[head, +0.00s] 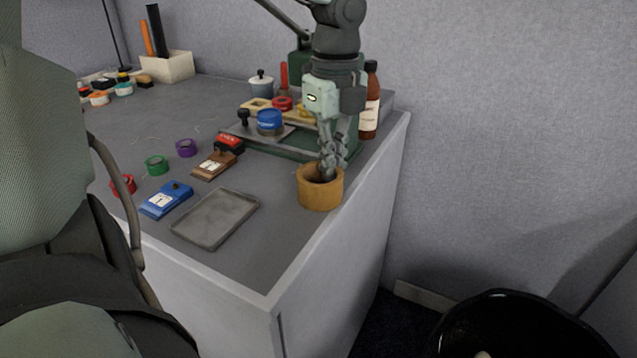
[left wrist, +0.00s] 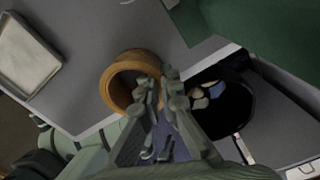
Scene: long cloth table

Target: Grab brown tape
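The brown tape (head: 320,198) is a thick orange-brown ring, upright at the table's right edge in the head view. In the left wrist view the brown tape (left wrist: 113,85) shows its round opening. My left gripper (head: 325,172) comes down from above, its fingertips at the tape's opening. In the left wrist view my left gripper (left wrist: 160,80) has its fingers close together, one on each side of the ring's wall, and looks shut on it. I cannot tell whether the tape touches the table. My right gripper is not in view.
A grey tray (head: 215,218) lies left of the tape. Blue (head: 166,200) and brown (head: 214,165) tape dispensers and small coloured rolls lie farther left. A green machine (head: 270,138) and a brown bottle (head: 370,100) stand behind. A black bin (head: 520,325) is on the floor at right.

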